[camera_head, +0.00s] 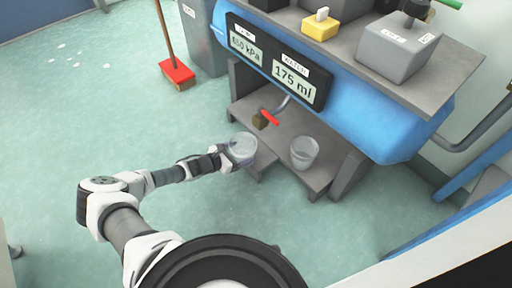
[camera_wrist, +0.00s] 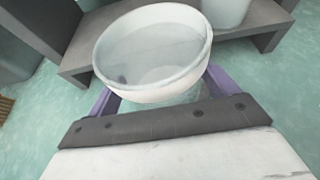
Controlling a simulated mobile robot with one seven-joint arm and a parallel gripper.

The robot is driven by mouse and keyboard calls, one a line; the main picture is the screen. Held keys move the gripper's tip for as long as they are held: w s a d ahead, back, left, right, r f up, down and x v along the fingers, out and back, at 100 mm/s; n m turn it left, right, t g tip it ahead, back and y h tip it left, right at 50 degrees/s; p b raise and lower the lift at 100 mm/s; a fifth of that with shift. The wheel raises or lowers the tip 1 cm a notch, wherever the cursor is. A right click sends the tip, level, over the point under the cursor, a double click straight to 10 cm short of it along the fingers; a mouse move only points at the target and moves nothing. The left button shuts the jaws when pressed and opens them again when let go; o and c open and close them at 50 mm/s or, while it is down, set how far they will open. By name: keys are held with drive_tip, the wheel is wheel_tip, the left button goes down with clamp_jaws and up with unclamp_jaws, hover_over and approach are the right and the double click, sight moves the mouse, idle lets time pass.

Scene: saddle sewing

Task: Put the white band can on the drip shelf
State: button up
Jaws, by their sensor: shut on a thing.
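My gripper (camera_head: 229,160) is shut on a clear, cup-shaped can (camera_head: 243,147) with a pale rim. In the wrist view the held can (camera_wrist: 153,84) shows a broad whitish band around its top, and purple fingers stand on both sides of it. It looks upright, with its open mouth up. The drip shelf (camera_head: 276,133) is the low grey shelf below the blue tank. The held can appears at the shelf's front left edge; I cannot tell whether it touches. A second clear can (camera_head: 304,152) stands on the right part of the shelf.
A display panel (camera_head: 277,63) reads 650 kPa and 175 ml. The left floor is open.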

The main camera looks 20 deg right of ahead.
sight(232, 152)
drive_tip(key=d, duration=0.1)
drive_tip(key=w+d, duration=0.1)
drive_tip(key=d, duration=0.1)
drive_tip(key=d+b, duration=0.1)
drive_tip(key=shift+w+d+f, duration=0.1)
drive_tip(key=shift+w+d, duration=0.2)
drive_tip(key=shift+w, duration=0.05)
drive_tip(key=b+x, duration=0.2)
drive_tip(key=x, duration=0.2)
drive_tip(key=shift+a, duration=0.1)
drive_tip(key=shift+f, duration=0.1)
drive_tip(key=o, duration=0.9)
drive_tip(key=shift+c, duration=0.2)
drive_tip(key=shift+r, duration=0.25)
drive_tip(key=p+v, duration=0.4)
drive_tip(key=v, duration=0.6)
drive_tip(key=shift+a+r, duration=0.25)
drive_tip(key=shift+s+a+r, duration=0.15)
drive_tip(key=shift+s+a, duration=0.2)
drive_tip(key=shift+a, duration=0.3)
